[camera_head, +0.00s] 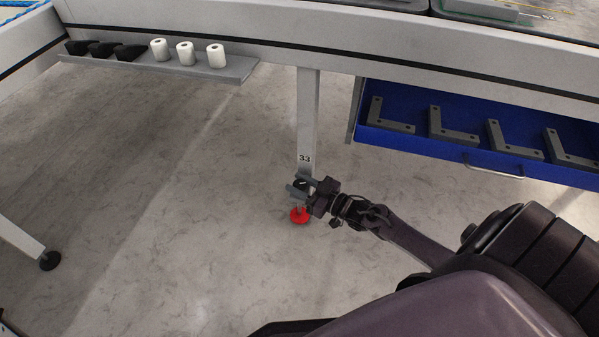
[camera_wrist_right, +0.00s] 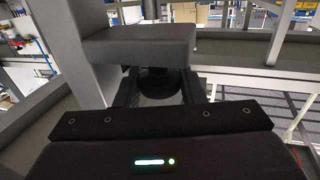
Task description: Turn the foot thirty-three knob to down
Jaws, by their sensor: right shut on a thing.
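The table leg marked 33 (camera_head: 305,130) stands near the middle of the head view. At its bottom is a red foot (camera_head: 299,216) on the floor, with a dark knob (camera_head: 300,184) just above it. My right gripper (camera_head: 300,190) reaches in from the right and is shut around the knob. In the right wrist view the dark round knob (camera_wrist_right: 158,84) sits between the fingers, partly hidden by the gripper body and a grey block above. The knob's turned position cannot be told. My left gripper is not in view.
A blue drawer (camera_head: 440,145) with several grey L-shaped brackets stands open right of the leg. A grey shelf (camera_head: 235,70) at the upper left holds white rolls and black pieces. Another leg with a black foot (camera_head: 50,261) stands at the lower left. The floor between is clear.

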